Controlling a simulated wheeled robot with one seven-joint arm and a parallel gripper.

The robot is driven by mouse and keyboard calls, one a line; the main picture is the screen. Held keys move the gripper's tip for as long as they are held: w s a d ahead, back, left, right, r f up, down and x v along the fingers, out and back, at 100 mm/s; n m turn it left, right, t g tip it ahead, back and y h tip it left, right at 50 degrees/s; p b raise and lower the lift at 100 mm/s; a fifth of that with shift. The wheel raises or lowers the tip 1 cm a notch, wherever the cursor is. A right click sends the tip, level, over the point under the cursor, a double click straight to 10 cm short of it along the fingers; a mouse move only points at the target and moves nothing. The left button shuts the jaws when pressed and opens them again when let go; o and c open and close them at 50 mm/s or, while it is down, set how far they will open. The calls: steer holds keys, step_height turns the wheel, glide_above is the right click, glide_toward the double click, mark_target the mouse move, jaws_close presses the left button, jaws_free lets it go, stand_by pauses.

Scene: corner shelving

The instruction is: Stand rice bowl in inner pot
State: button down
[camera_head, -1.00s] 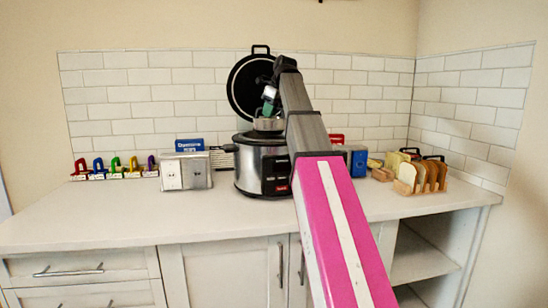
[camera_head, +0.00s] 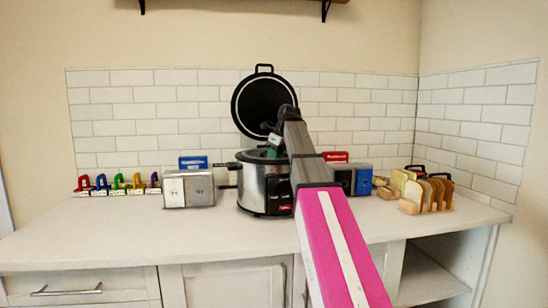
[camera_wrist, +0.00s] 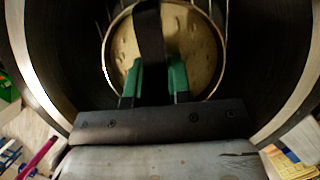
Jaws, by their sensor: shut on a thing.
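The rice bowl (camera_wrist: 200,45) is a round vessel with a pale beige inside and a thin bright rim, seen in the wrist view. My gripper (camera_wrist: 152,68) has green fingertips shut on the bowl's near side, with a dark strip between them. The dark inner pot (camera_wrist: 265,60) surrounds the bowl, with gaps at both sides. In the head view my gripper (camera_head: 271,139) reaches down at the mouth of the silver and black cooker (camera_head: 256,184). The bowl is hidden there, and I cannot tell whether it touches the pot's floor.
The cooker's round black lid (camera_head: 252,108) stands open behind. A silver toaster-like box (camera_head: 188,189) and several coloured clamp-like items (camera_head: 118,184) are at left. A blue box (camera_head: 361,180) and a bread rack (camera_head: 428,193) are at right. The front counter (camera_head: 150,235) is clear.

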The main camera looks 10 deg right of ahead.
steer(key=shift+f, duration=0.1)
steer(key=c, duration=1.1)
jaws_free()
steer(key=shift+o, duration=0.2)
steer(key=v, duration=1.2)
